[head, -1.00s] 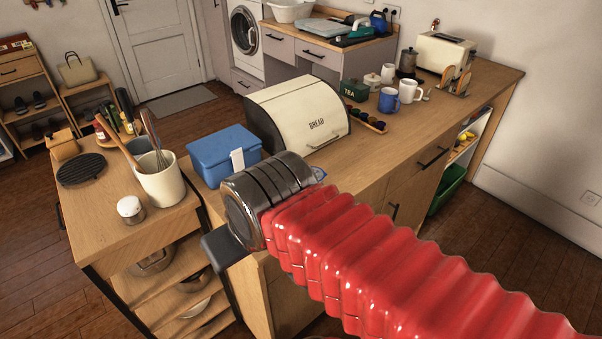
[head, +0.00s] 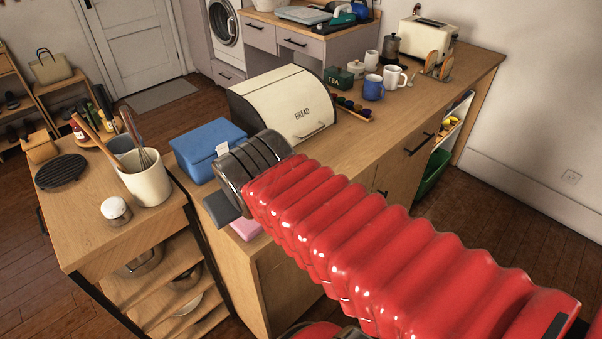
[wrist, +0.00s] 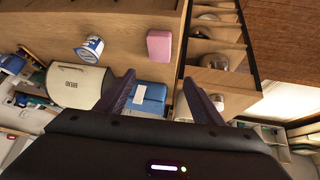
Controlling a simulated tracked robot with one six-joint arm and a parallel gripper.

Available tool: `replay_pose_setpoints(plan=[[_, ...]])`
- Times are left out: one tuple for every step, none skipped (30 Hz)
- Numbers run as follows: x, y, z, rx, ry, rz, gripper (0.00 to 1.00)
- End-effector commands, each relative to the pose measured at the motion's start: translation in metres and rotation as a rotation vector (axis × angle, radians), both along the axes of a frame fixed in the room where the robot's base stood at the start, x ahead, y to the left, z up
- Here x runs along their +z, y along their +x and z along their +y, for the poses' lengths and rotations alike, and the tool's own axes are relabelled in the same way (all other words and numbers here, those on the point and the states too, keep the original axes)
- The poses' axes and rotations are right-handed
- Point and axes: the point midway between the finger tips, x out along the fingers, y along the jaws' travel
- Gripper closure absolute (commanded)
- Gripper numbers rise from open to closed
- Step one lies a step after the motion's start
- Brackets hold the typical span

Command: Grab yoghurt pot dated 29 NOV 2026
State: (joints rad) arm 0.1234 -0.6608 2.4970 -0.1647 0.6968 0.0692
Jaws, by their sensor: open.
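A small white and blue pot (wrist: 90,47), which looks like a yoghurt pot, stands on the wooden counter in the wrist view. Its date is too small to read. In the head view my arm hides it. My gripper (wrist: 158,78) is open and empty over the counter, its two dark fingers spread apart. The pot lies outside the fingers, to their upper left in the wrist view. In the head view my gripper is mostly hidden behind my red arm, with one dark part (head: 228,206) showing.
A pink block (wrist: 159,45) lies on the counter near the pot. A blue box (head: 208,148) and the bread bin (head: 285,107) stand behind. A utensil crock (head: 147,180) and small jar (head: 116,211) are on the left trolley. Mugs (head: 373,88) stand farther back.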

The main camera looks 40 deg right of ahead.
Motion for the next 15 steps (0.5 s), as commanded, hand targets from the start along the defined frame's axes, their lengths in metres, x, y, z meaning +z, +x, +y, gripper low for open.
replay_pose_setpoints(plan=[[-0.001,0.009,-0.02,-0.033,-0.032,-0.02,0.35],[0.0,0.015,-0.032,-0.048,-0.054,-0.036,0.33],[0.001,0.022,-0.048,-0.067,-0.082,-0.059,0.3],[0.001,0.027,-0.059,-0.079,-0.103,-0.074,0.3],[0.002,0.031,-0.07,-0.089,-0.124,-0.09,0.3],[0.003,0.037,-0.085,-0.101,-0.149,-0.111,0.3],[0.004,0.041,-0.096,-0.109,-0.169,-0.125,0.3],[0.004,0.044,-0.106,-0.115,-0.187,-0.138,0.3],[0.005,0.049,-0.12,-0.121,-0.211,-0.156,0.3],[0.005,0.052,-0.13,-0.125,-0.227,-0.17,0.3],[0.005,0.055,-0.139,-0.127,-0.243,-0.182,0.3],[0.005,0.058,-0.151,-0.129,-0.263,-0.198,0.3],[0.005,0.06,-0.16,-0.129,-0.277,-0.209,0.3],[0.005,0.062,-0.169,-0.127,-0.289,-0.222,0.3],[0.003,0.064,-0.179,-0.125,-0.304,-0.235,0.3]])
